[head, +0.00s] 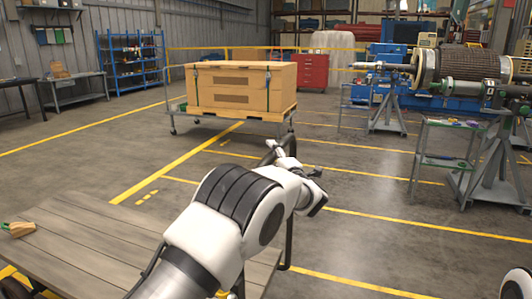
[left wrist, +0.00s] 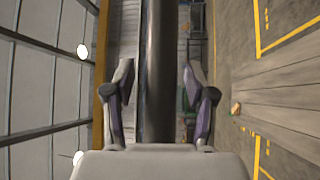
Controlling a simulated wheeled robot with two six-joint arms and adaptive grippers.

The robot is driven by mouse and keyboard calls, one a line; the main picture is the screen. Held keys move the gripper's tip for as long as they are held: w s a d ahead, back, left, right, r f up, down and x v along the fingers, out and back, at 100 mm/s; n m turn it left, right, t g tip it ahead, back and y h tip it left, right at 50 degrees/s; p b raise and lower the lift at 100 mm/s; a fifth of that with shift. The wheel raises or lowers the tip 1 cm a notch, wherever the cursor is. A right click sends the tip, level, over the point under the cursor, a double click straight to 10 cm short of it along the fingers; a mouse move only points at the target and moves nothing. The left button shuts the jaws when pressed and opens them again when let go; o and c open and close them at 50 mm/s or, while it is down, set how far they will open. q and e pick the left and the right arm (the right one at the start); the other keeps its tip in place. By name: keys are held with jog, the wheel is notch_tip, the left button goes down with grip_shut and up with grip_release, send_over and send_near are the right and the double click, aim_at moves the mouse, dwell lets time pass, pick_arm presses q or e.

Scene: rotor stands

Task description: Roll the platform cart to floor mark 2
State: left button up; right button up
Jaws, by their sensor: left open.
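A platform cart with a grey plank deck (head: 85,235) fills the lower left of the head view. Its dark handle tube (head: 289,235) stands at the deck's right side, partly hidden by my left arm. My left gripper (head: 281,150) is at the top of the handle. In the left wrist view the handle bar (left wrist: 159,75) runs between the two open fingers (left wrist: 160,105), with visible gaps on both sides. Small yellow floor dabs lie beyond the deck (head: 147,196) and farther off (head: 225,141); I cannot read which is mark 2. My right gripper is not in view.
A big wooden crate (head: 232,88) stands on a wheeled grey cart ahead. A small tan and green thing (head: 18,229) lies on the deck's left. A grey shelf trolley (head: 443,160) and rotor stands (head: 387,110) are at right. Open floor with yellow lines lies between.

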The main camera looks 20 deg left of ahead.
pick_arm(q)
jog(key=shift+d, duration=0.1)
grip_shut()
